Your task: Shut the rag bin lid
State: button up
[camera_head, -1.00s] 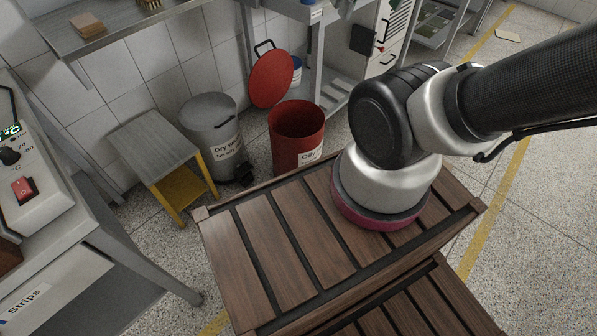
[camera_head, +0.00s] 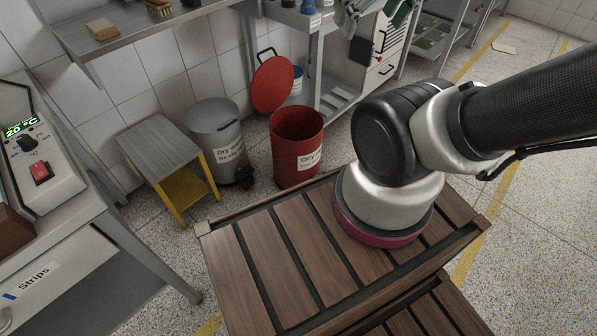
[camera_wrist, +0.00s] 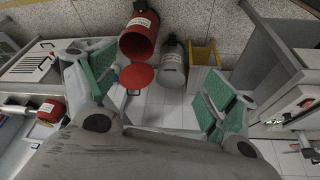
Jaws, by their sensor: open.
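The red bin (camera_head: 297,158), with a white label reading "Oily", stands on the floor with its mouth open. Its round red lid (camera_head: 272,84) stands tilted up behind the rim, near the wall. In the wrist view the open red bin (camera_wrist: 137,42) is at the top, with the lid (camera_wrist: 136,76) below it. My gripper (camera_wrist: 160,88) is open and empty, its green-padded fingers wide apart on either side of the picture. The lid shows between them, not touched. In the head view parts of my gripper (camera_head: 376,16) show at the top edge, right of the lid.
A grey lidded bin (camera_head: 217,141) stands left of the red one, beside a yellow-legged stool (camera_head: 160,150). A grey bench frame (camera_head: 316,60) stands right of the lid. A wall shelf (camera_head: 130,38) is at upper left. A bench (camera_head: 75,240) stands at left.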

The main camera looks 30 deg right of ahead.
aim_at(272, 83)
jog(key=i+l, duration=0.25)
jog(key=i, duration=0.15)
jog(key=i+l, duration=0.2)
jog(key=i, duration=0.2)
jog(key=i+l+z, duration=0.1)
jog(key=i+l, duration=0.15)
jog(key=i, duration=0.15)
